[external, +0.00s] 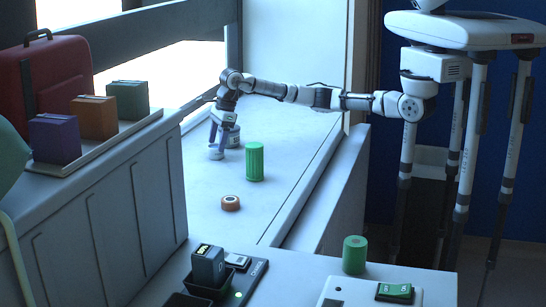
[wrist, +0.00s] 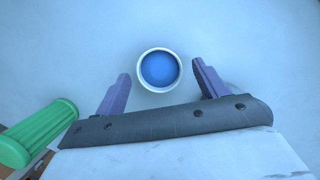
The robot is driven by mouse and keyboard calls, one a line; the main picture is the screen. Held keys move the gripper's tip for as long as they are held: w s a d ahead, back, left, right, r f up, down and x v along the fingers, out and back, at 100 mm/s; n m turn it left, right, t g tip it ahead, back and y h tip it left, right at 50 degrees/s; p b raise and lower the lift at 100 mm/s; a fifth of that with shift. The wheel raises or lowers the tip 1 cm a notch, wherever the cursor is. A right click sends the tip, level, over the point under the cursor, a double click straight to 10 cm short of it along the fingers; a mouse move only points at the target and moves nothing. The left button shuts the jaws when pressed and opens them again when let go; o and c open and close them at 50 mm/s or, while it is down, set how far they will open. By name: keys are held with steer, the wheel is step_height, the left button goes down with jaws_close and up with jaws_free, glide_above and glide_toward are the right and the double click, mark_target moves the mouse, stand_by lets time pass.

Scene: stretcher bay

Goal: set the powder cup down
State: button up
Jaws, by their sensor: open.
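The powder cup (wrist: 160,70) shows in the wrist view as a round white rim with blue inside, seen from above. It looks upright on the pale surface. My gripper (wrist: 161,72) is open, with one purple finger on each side of the cup. A gap shows between the cup and each finger. In the external view my gripper (external: 222,140) points down, low over the far end of the pale counter (external: 195,190). Pale shapes crowd together at its fingers there, and I cannot clearly separate the cup from them.
A green ribbed cylinder (external: 255,162) stands close to my gripper; it also shows at the wrist view's left (wrist: 38,135). Purple, orange and green boxes (external: 96,117) stand on the left ledge. The counter's front part is clear.

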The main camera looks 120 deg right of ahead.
steer(key=b+v, duration=0.1)
steer(key=v, duration=0.8)
steer(key=shift+r, duration=0.2)
steer(key=shift+a, duration=0.1)
